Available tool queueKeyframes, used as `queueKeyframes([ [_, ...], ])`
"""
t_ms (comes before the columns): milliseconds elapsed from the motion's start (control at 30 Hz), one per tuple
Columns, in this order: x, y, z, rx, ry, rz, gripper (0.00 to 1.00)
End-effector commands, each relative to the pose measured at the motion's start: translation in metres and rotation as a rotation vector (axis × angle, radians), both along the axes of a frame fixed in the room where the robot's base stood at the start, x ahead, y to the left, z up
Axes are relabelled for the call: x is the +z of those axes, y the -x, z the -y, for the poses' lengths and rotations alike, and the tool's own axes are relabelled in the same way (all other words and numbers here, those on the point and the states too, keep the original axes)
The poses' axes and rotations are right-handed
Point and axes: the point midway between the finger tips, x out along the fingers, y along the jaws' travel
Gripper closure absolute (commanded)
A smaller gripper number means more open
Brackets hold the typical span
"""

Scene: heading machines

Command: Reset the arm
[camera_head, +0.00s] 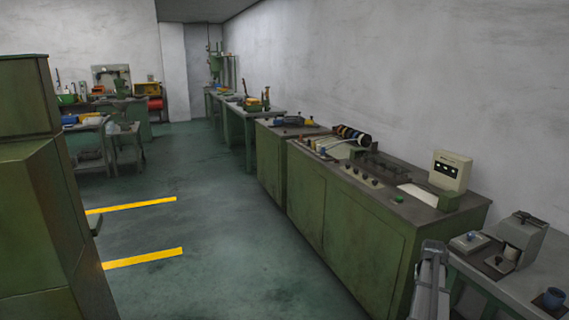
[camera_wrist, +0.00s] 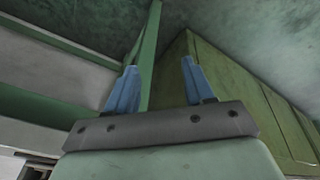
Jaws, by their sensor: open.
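My gripper (camera_wrist: 158,66) shows in the wrist view with two blue fingers spread apart and nothing between them. A green table leg (camera_wrist: 152,50) shows behind and between the fingers. The green cabinet (camera_wrist: 230,95) is on the right of the wrist view, beyond the right finger. In the head view a grey part of my arm (camera_head: 431,285) shows at the bottom, in front of the cabinet's near end. The gripper itself cannot be made out in the head view.
A long green cabinet (camera_head: 350,215) with a control panel runs along the right wall. Green cabinets (camera_head: 40,180) stand at left. The floor (camera_head: 215,225) between is clear, with yellow stripes.

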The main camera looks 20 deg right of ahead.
Motion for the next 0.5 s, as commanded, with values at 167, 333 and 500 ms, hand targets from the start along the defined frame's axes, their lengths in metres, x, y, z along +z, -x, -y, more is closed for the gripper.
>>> queueKeyframes([
  [167,-0.065,-0.003,-0.078,0.028,-0.075,-0.018,0.48],
  [333,-0.118,0.0,-0.148,0.08,-0.143,-0.052,0.48],
  [500,-0.164,0.01,-0.218,0.144,-0.206,-0.1,0.48],
])
